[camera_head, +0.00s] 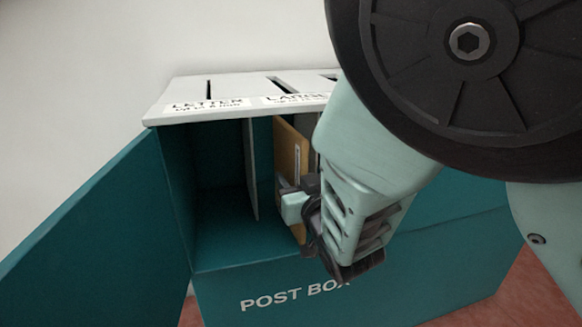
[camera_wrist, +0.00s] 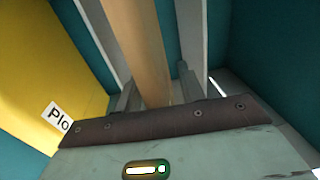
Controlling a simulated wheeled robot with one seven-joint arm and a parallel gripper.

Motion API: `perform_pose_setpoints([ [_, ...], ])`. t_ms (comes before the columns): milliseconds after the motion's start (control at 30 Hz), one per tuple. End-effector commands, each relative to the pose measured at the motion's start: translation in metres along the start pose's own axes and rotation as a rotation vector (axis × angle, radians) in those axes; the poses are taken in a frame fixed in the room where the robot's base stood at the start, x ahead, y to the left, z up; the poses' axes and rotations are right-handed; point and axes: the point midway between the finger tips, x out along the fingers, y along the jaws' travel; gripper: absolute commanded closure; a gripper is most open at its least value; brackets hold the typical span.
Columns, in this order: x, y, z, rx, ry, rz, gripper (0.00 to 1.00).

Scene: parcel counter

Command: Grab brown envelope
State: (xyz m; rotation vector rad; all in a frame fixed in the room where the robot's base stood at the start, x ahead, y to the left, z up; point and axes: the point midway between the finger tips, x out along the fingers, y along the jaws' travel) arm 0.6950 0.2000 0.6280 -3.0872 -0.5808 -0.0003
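The brown envelope (camera_head: 291,145) stands upright on edge inside the open teal post box (camera_head: 420,270), right of a thin grey divider (camera_head: 251,170). My gripper (camera_head: 300,203) is at the box's open front, at the envelope's near edge. In the wrist view the envelope (camera_wrist: 140,45) runs edge-on between the two fingers of my gripper (camera_wrist: 158,92). The fingers are apart, one on each side of it, and a gap shows at least on the right. My arm hides the right part of the box in the head view.
The teal door (camera_head: 85,235) stands open at the left. The left compartment (camera_head: 220,215) looks empty. The white slotted top (camera_head: 235,90) overhangs the opening. A yellow surface (camera_wrist: 45,60) with a white label is at the left in the wrist view, close to my gripper.

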Motion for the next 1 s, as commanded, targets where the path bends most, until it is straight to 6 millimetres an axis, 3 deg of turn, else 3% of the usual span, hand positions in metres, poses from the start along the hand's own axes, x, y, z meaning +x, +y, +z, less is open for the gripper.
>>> perform_pose_setpoints([
  [200,0.001,0.0,0.0,0.0,0.0,0.0,0.64],
  [333,0.0,0.0,0.0,0.0,0.0,0.0,1.0],
  [733,0.0,0.0,-0.003,0.0,0.0,0.0,1.0],
  [1000,0.001,0.001,-0.028,0.002,0.002,0.001,1.0],
])
